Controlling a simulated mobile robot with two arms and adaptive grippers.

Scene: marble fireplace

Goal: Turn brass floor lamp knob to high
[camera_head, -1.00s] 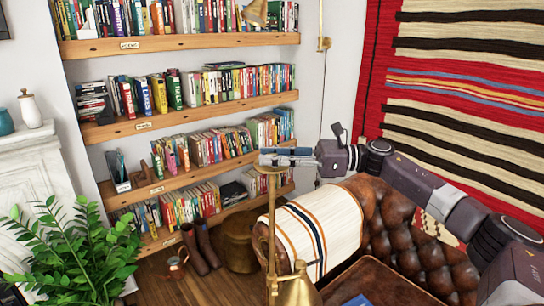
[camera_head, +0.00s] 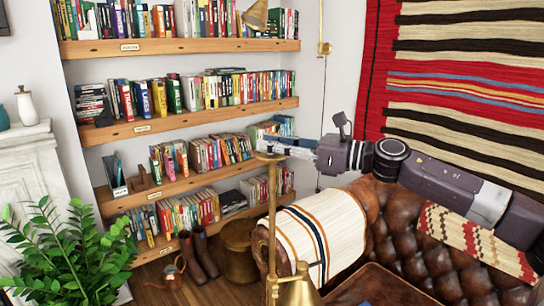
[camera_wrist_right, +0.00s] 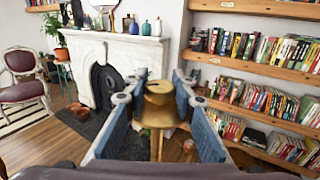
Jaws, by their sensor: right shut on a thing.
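The brass floor lamp (camera_head: 271,215) stands upright in front of the sofa, with its brass shade (camera_head: 300,292) at the bottom edge of the head view. A round brass piece (camera_head: 268,157) tops its pole. My right gripper (camera_head: 268,141) comes in from the right at this top. My left gripper is not in view.
A leather sofa (camera_head: 440,262) with a striped throw (camera_head: 325,232) stands behind the lamp. Bookshelves (camera_head: 200,111) line the wall. A plant (camera_head: 70,258) stands at the lower left. The wrist view shows a white fireplace (camera_wrist_right: 120,50) and a chair (camera_wrist_right: 22,75).

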